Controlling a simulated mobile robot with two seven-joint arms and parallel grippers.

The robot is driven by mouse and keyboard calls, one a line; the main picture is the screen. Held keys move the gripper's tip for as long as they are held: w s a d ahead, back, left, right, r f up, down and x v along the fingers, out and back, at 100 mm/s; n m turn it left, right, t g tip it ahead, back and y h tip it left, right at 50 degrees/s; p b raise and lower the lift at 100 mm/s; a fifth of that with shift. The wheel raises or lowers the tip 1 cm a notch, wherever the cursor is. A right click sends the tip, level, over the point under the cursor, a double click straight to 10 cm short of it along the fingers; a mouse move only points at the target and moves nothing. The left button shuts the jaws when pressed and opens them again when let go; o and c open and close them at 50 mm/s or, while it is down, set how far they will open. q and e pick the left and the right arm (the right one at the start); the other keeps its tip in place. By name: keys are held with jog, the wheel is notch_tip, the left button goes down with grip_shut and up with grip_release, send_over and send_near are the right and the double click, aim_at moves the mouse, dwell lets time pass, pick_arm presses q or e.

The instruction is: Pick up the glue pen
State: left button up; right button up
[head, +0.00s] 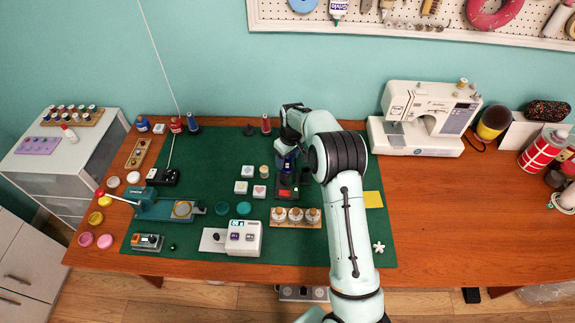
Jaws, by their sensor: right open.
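My right gripper (289,163) is over the back middle of the green cutting mat (320,247), pointing down. It is open around or just above a small dark blue upright thing (288,161), which it partly covers. This stands at a black device with a red patch (287,192). I cannot tell for sure whether the blue thing is the glue pen, or whether the fingers touch it. My left gripper is not in view.
White stamp blocks (241,187) lie left of the gripper. A wooden tray with several jars (281,224) and a white device (243,238) are in front. A sewing machine (423,117) stands to the right. The wooden table (450,215) is clear at front right.

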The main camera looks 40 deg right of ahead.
jog(key=c, duration=1.1)
jog(key=shift+o, duration=0.2)
